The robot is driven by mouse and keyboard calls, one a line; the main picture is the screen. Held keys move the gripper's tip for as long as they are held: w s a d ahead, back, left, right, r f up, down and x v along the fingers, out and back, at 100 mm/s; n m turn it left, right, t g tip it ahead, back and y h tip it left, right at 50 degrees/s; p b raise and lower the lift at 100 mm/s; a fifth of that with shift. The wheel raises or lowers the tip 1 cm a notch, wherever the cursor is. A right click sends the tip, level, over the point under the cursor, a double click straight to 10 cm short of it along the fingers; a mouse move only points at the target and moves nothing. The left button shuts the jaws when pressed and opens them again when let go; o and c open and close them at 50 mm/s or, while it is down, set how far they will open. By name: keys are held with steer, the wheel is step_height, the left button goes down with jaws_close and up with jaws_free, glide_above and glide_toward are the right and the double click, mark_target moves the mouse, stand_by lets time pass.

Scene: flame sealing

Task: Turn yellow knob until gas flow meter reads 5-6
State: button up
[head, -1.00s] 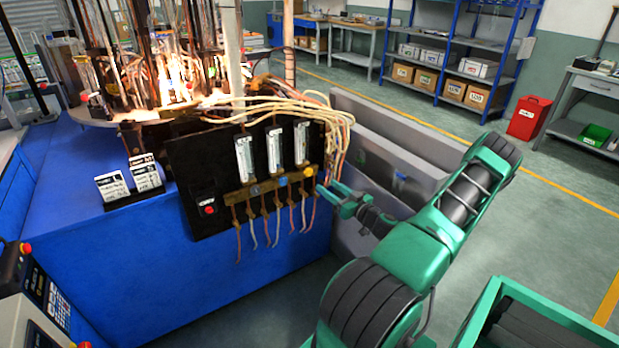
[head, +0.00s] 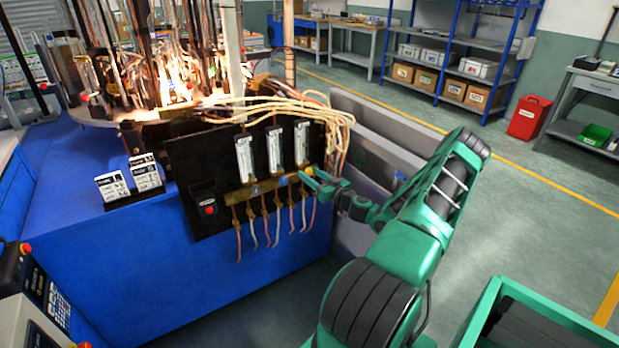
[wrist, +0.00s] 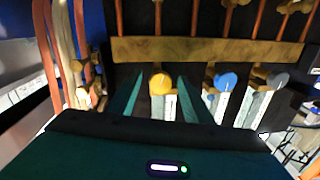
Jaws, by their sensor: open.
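The yellow knob (head: 309,171) is on the brass strip at the right end of the black panel. In the wrist view the yellow knob (wrist: 160,83) appears between the two green fingers of my gripper (wrist: 160,88), with dark gaps on both sides. My gripper (head: 311,182) is open, right in front of the knob in the head view, and partly covers it. I cannot tell whether the fingers reach fully around it. The rightmost flow meter (head: 302,144) is a white upright tube above the knob. Its reading is too small to make out.
Orange hoses (head: 303,214) hang below the brass strip (head: 240,194). Pale cables (head: 270,105) loop over the panel's top. Flames burn on the machine behind.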

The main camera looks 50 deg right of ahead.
steer(key=shift+c, duration=0.7)
steer(key=c, duration=0.9)
steer(key=shift+m, duration=0.8)
steer(key=o, duration=1)
steer(key=shift+o, duration=0.2)
steer(key=shift+s, duration=0.1)
steer(key=s+a, duration=0.1)
steer(key=s, duration=0.9)
steer(key=shift+s+a, duration=0.2)
steer(key=shift+f, duration=0.1)
